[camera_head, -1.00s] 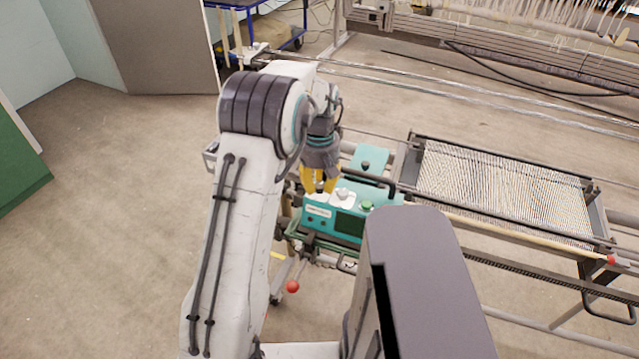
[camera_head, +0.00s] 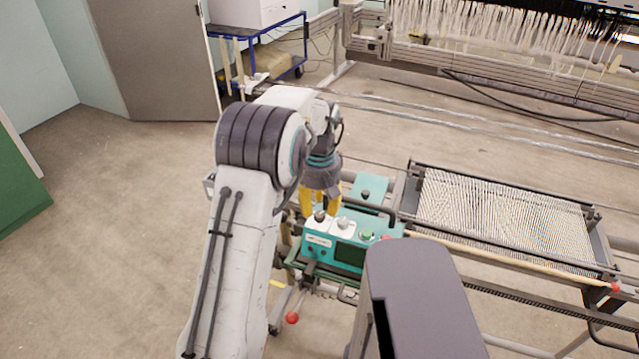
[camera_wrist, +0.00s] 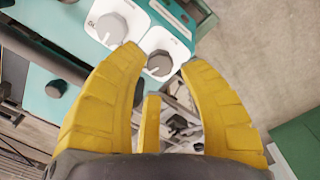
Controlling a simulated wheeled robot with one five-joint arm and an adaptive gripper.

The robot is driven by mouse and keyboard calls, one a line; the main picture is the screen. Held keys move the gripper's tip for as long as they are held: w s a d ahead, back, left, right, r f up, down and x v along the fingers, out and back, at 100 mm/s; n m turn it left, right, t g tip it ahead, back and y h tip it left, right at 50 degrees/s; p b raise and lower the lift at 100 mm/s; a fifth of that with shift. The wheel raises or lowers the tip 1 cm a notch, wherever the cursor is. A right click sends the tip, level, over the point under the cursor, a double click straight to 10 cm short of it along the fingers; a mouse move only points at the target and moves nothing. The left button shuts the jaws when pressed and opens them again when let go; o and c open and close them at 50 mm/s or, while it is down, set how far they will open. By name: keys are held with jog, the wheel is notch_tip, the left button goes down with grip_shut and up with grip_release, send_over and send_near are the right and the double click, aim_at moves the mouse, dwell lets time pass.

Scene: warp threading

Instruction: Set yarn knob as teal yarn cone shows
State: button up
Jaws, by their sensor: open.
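A teal control box (camera_head: 322,253) stands in the middle of the head view. On its top are a dark knob (camera_head: 320,216), a white knob (camera_head: 343,223) and a green button or knob (camera_head: 367,235). My gripper (camera_head: 321,205), with yellow fingers, is over the left end of the box, pointing down. In the wrist view my gripper (camera_wrist: 160,62) is open. A grey round knob (camera_wrist: 160,64) on a white plate lies between and just beyond the fingertips. The paler knob (camera_wrist: 112,29) is beside it. I cannot tell whether the fingers touch the knob. I cannot make out a teal yarn cone.
A teal panel with a dark knob (camera_head: 369,189) sits behind the box. A frame of stretched threads (camera_head: 500,210) stands to the right. A red-ended lever (camera_head: 292,318) sticks out below the box. A blue cart (camera_head: 260,40) is at the back. The floor at left is clear.

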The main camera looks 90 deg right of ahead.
aim_at(319, 214)
notch_tip(319, 214, up, 9)
jog(key=shift+r, duration=0.2)
dwell(0.3)
